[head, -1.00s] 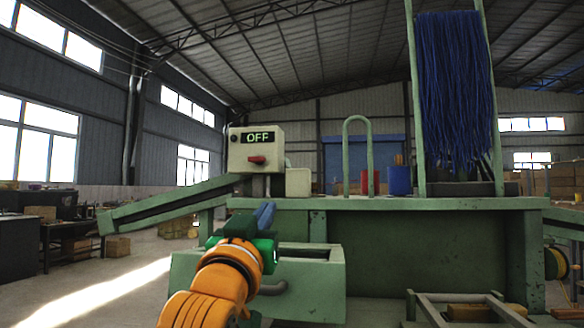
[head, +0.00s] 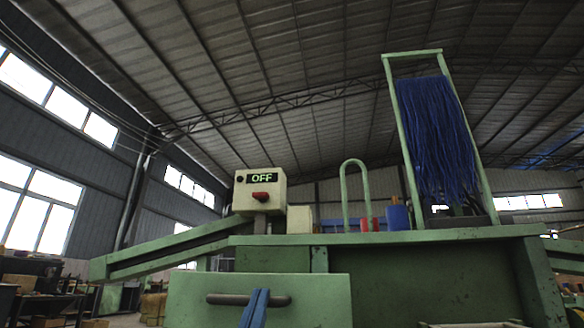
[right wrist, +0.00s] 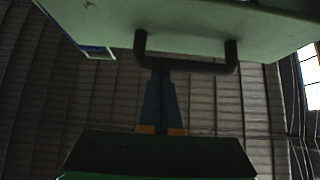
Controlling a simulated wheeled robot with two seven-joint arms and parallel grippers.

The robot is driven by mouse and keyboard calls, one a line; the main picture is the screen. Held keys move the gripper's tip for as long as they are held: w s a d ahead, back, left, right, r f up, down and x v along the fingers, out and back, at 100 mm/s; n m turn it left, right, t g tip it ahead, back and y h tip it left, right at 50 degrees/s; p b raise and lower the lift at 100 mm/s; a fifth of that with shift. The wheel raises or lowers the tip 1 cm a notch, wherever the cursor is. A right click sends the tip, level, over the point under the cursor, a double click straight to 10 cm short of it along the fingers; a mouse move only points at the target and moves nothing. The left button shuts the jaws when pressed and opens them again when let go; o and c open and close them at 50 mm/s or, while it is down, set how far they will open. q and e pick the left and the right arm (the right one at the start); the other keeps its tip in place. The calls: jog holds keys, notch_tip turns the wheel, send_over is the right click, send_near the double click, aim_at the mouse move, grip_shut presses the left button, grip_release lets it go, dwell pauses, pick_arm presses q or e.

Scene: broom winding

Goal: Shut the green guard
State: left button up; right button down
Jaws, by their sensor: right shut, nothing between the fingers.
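A green front panel (head: 300,297), which looks like the guard, stands out from the machine's front at the bottom of the head view. Its dark bar handle (head: 225,299) runs across it. My right gripper (head: 256,295) points up in front of the handle, its blue fingers together and empty. In the right wrist view the shut fingers (right wrist: 160,80) meet the lower edge of the handle (right wrist: 190,66), left of its middle; whether they touch it I cannot tell. The panel (right wrist: 200,22) fills the top of that view. My left gripper is not in view.
A switch box (head: 260,193) reading OFF, with a red knob, stands on the machine top (head: 400,236). To its right are a green arch (head: 344,195) and a tall green frame (head: 392,115) with blue strands (head: 436,140). A sloping green chute (head: 165,249) extends left.

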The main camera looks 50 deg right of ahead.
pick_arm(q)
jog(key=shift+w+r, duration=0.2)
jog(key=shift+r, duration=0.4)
